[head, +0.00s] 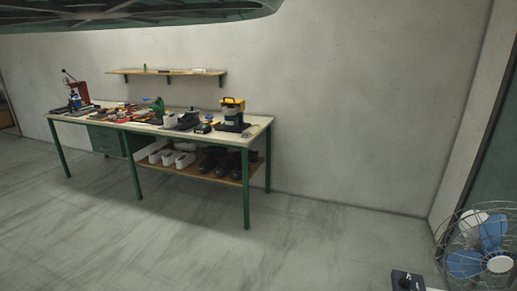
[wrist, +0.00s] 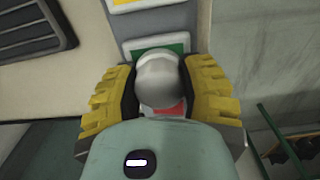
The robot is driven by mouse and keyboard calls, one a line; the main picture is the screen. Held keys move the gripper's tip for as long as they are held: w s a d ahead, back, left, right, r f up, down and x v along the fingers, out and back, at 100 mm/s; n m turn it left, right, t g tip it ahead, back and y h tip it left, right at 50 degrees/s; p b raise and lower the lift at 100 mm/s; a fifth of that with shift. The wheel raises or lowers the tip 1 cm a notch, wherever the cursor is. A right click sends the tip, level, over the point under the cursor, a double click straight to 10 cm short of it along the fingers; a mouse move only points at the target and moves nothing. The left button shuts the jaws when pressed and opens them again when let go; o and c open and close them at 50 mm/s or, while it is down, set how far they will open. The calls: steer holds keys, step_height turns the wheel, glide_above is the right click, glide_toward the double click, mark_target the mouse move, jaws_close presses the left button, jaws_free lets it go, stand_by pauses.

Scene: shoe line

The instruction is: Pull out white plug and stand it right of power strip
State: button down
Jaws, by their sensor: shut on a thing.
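In the wrist view a white, rounded plug (wrist: 157,78) sits between the yellow pads of my gripper (wrist: 160,88), which is shut on it. Behind it is a grey strip (wrist: 150,22), which looks like the power strip, with a green panel (wrist: 180,48) and a yellow-edged panel at the top. A red patch (wrist: 172,110) shows just below the plug. I cannot tell whether the plug is still seated or clear of the strip. I cannot make out the plug, the strip or my gripper in the head view.
In the wrist view a dark slatted vent (wrist: 30,35) lies at the left, and green bars (wrist: 285,140) at the lower right. In the head view a cluttered workbench (head: 262,122) stands by the wall, with a fan (head: 490,245) at the lower right. The floor between is open.

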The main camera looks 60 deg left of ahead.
steer(key=shift+r, duration=0.1)
steer(key=shift+r+p, duration=2.45)
steer(key=shift+r, duration=0.45)
